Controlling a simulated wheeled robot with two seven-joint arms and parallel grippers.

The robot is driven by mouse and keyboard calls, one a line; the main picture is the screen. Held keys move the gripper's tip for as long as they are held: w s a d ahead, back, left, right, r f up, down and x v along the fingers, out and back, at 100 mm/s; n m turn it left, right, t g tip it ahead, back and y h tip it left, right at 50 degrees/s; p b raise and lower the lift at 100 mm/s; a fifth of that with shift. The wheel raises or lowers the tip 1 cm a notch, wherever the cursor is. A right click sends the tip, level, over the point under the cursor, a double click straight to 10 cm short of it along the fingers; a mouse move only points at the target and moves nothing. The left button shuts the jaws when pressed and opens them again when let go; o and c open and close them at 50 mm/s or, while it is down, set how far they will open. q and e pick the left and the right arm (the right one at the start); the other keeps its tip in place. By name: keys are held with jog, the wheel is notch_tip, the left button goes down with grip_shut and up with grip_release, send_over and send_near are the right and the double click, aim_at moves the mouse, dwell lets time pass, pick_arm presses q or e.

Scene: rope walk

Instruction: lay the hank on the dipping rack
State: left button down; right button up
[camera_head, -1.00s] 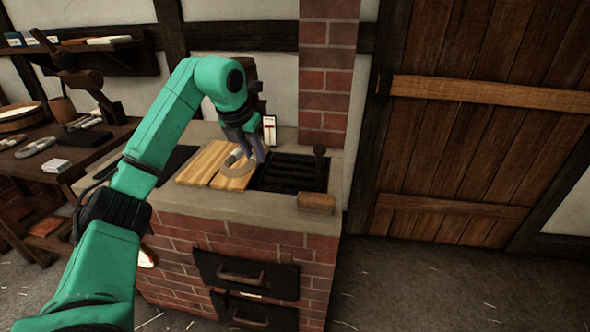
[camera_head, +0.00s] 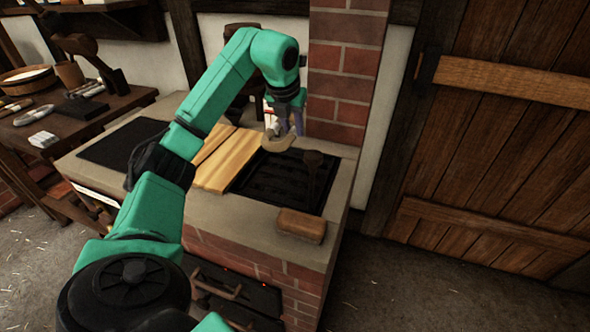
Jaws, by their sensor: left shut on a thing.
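The hank (camera_head: 279,143) is a pale, curved bundle at the far edge of the dark slatted rack, which I take for the dipping rack (camera_head: 270,184). The rack is set in the top of a brick stove, right of light wooden boards (camera_head: 235,163). My left gripper (camera_head: 284,130) is shut on the hank, pointing down over the rack's far side. I cannot tell whether the hank touches the rack. The gripper and hank partly hide the stove's back edge. My right gripper is out of view.
A brown block (camera_head: 301,226) lies on the front ledge. A brick chimney (camera_head: 345,75) rises close behind. A black plate (camera_head: 122,142) is at left. A side table holds another pale coil (camera_head: 33,115).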

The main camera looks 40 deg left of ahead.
pick_arm(q)
send_over(296, 174)
jog(key=s, duration=0.2)
notch_tip(296, 174, down, 7)
jog(key=f, duration=0.6)
jog(key=shift+w+d, duration=0.2)
jog(key=shift+d, duration=0.1)
jog(key=shift+f, duration=0.45)
jog(key=shift+w+f, duration=0.1)
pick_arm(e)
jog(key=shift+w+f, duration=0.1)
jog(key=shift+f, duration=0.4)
pick_arm(q)
jog(key=shift+b, duration=0.3)
jog(key=c, duration=0.7)
grip_release()
jog(key=shift+o, duration=0.2)
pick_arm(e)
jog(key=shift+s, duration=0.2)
